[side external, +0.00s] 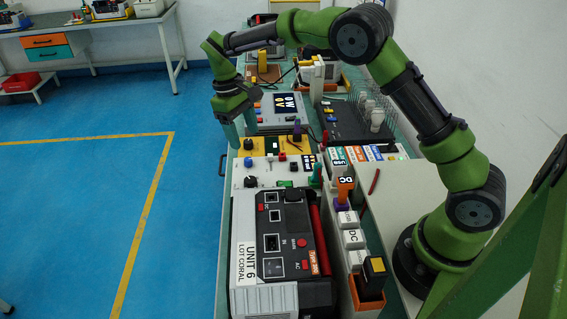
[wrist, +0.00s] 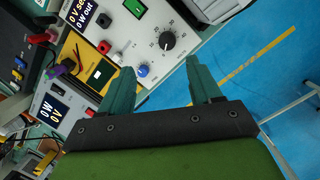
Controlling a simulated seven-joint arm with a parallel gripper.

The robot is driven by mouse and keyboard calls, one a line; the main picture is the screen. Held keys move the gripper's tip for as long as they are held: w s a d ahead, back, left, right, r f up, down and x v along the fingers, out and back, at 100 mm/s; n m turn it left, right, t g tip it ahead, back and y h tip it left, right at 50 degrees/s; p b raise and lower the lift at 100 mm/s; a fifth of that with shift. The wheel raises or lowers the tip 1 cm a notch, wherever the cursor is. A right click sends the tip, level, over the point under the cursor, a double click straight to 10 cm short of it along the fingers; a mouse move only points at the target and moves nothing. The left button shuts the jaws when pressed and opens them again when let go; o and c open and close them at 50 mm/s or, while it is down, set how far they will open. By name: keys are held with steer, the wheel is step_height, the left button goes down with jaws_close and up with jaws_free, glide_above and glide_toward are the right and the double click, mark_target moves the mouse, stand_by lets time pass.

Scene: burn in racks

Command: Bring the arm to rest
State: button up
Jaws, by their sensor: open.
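My gripper (side external: 242,137) is open and empty above the left edge of the bench, near the yellow panel (side external: 259,145) and its knobs. In the wrist view its two teal fingers (wrist: 163,88) stand well apart with nothing between them. Beyond them show a white panel (wrist: 150,40) with a large dial (wrist: 167,40) and a blue knob (wrist: 142,71). My arm arches over the bench from its base at the right. I cannot tell the exact height of the fingertips above the panel.
A black and grey unit labelled UNIT 6 (side external: 284,245) stands at the bench front. Beside it are labelled connector blocks (side external: 352,239). A black rack (side external: 345,118) with white cylinders is behind. Blue floor (side external: 90,200) is clear to the left. A side table (side external: 95,22) stands far left.

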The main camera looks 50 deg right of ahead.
steer(key=s+r+m+t+y, duration=0.1)
steer(key=s+r+m+t, duration=0.1)
steer(key=s, duration=0.6)
steer(key=s+d+r+m+t+y, duration=0.1)
steer(key=s+r+t, duration=0.3)
steer(key=s, duration=0.5)
steer(key=s+r+m+t+y, duration=0.1)
steer(key=s+r+m+t, duration=0.1)
steer(key=s+r, duration=0.5)
steer(key=shift+s+d+m+t, duration=0.15)
steer(key=shift+s+m+t, duration=0.15)
steer(key=shift+s+t, duration=0.5)
steer(key=shift+s+r, duration=0.1)
steer(key=shift+s, duration=0.1)
